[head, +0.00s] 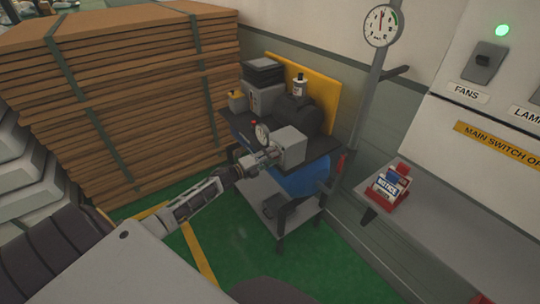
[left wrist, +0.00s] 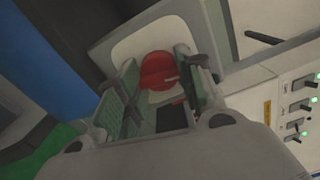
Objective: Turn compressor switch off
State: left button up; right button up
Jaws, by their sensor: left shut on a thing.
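The compressor stands on a cart in the middle of the head view, with a blue tank (head: 300,180) under a dark top. A grey switch box (head: 291,146) sits at its front, beside a small round gauge (head: 263,134). My left gripper (head: 265,158) is at the left side of this box. In the left wrist view, a round red knob (left wrist: 158,70) sits on the box's pale face (left wrist: 125,45). The fingers of my left gripper (left wrist: 157,82) are closed on either side of the knob. In the head view the knob is hidden. My right gripper is not in view.
A tall stack of brown boards (head: 120,100) stands at the left. A grey bench (head: 450,235) with a red notice holder (head: 388,190) is at the right, below a wall panel (head: 490,100) with switches. A pipe with a gauge (head: 383,25) rises behind the cart. Green floor lies in front.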

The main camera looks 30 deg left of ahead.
pick_arm(q)
jog(key=shift+n+p, duration=0.4)
jog(key=shift+n, duration=0.7)
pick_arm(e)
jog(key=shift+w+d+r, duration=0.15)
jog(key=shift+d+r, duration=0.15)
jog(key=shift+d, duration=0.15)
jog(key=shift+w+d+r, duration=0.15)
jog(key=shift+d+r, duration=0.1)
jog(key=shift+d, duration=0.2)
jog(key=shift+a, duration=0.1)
pick_arm(q)
jog(key=o, duration=1)
jog(key=shift+c, duration=0.2)
jog(key=shift+o, duration=0.3)
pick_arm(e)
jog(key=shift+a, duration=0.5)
pick_arm(q)
jog(key=v, duration=1.2)
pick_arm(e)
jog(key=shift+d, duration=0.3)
pick_arm(q)
jog(key=shift+a+f+n, duration=0.1)
jog(key=shift+f+n, duration=0.05)
jog(key=shift+n, duration=0.15)
